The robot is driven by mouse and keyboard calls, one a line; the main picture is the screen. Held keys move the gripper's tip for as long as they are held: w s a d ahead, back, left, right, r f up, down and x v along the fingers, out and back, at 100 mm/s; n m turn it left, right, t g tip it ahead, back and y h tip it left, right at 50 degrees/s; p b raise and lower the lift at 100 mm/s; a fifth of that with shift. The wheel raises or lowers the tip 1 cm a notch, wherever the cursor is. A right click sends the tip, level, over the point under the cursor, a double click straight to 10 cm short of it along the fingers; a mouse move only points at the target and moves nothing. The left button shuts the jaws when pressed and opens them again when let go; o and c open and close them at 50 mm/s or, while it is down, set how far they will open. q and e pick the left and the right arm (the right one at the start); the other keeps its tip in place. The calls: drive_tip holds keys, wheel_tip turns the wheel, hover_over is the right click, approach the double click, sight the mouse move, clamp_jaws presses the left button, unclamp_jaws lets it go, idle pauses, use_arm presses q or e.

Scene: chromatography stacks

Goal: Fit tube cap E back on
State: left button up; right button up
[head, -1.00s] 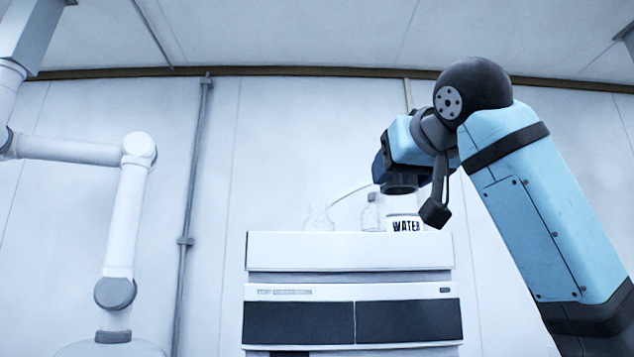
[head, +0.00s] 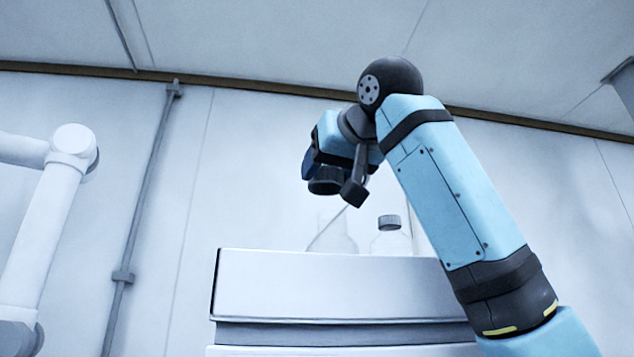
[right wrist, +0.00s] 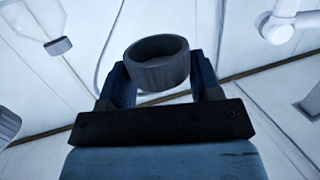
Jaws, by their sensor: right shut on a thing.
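A dark grey ribbed cap (right wrist: 157,70) sits between the fingers of my right gripper (right wrist: 155,88) in the right wrist view. The gripper is shut on it, and its round open side shows. In the head view the right gripper (head: 327,178) is above the top of the white instrument stack (head: 340,285), with the cap apart from the bottles. A clear glass bottle (head: 334,238) stands below it, its upper part faint against the wall. A thin tube (head: 328,228) slants there; where it ends is unclear. No letter E is readable. My left gripper is out of view.
A clear bottle with a dark cap (head: 390,236) stands to the right on the stack. A capped bottle (right wrist: 40,22) shows at upper left in the wrist view. A white jointed arm (head: 40,230) stands at the left.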

sight(336, 212)
drive_tip(key=shift+s+d+f, duration=0.25)
drive_tip(key=shift+s, duration=0.2)
drive_tip(key=shift+s+d+f, duration=0.2)
drive_tip(key=shift+s, duration=0.2)
drive_tip(key=shift+f, duration=0.35)
drive_tip(key=shift+w+a+f, duration=0.1)
drive_tip(key=shift+w+f, duration=0.15)
drive_tip(key=shift+f, duration=0.3)
drive_tip(key=shift+w+a+f, duration=0.1)
drive_tip(key=shift+w+f, duration=0.1)
drive_tip(key=shift+f, duration=0.35)
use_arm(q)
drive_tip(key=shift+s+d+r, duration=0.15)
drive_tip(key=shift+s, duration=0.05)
use_arm(e)
drive_tip(key=shift+s+d, duration=0.1)
drive_tip(key=shift+s, duration=0.2)
drive_tip(key=shift+w, duration=0.15)
drive_tip(key=shift+s, duration=0.2)
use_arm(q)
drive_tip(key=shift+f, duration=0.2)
use_arm(e)
drive_tip(key=shift+w+f, duration=0.1)
drive_tip(key=shift+f, duration=0.05)
use_arm(q)
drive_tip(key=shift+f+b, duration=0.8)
drive_tip(key=shift+b, duration=0.15)
use_arm(e)
drive_tip(key=shift+f, duration=0.9)
